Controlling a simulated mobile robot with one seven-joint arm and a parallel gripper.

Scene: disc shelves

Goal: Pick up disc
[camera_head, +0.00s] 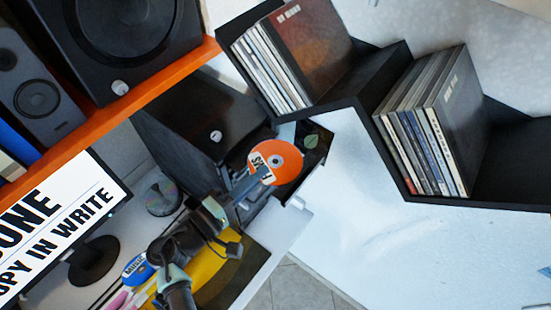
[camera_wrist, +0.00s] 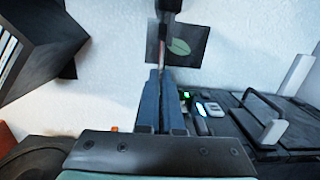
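An orange disc (camera_head: 284,158) with a white lettered label and a small centre hole shows in the head view, face toward the camera. My gripper (camera_head: 256,182) is at its lower left edge, with its fingers on the disc's rim. In the wrist view my gripper's two blue fingers (camera_wrist: 163,100) are nearly together. The disc (camera_wrist: 167,50) shows there edge-on as a thin upright strip coming out from between them. My gripper is shut on the disc. The fingers hide a small part of its edge.
Black wall shelves (camera_head: 385,75) hold several upright disc cases. A dark square with a green leaf (camera_head: 311,141) is behind the disc. A black speaker (camera_head: 190,115) and a loose silvery disc (camera_head: 162,198) are to the left. A monitor (camera_head: 60,225) stands lower left. White wall is clear at right.

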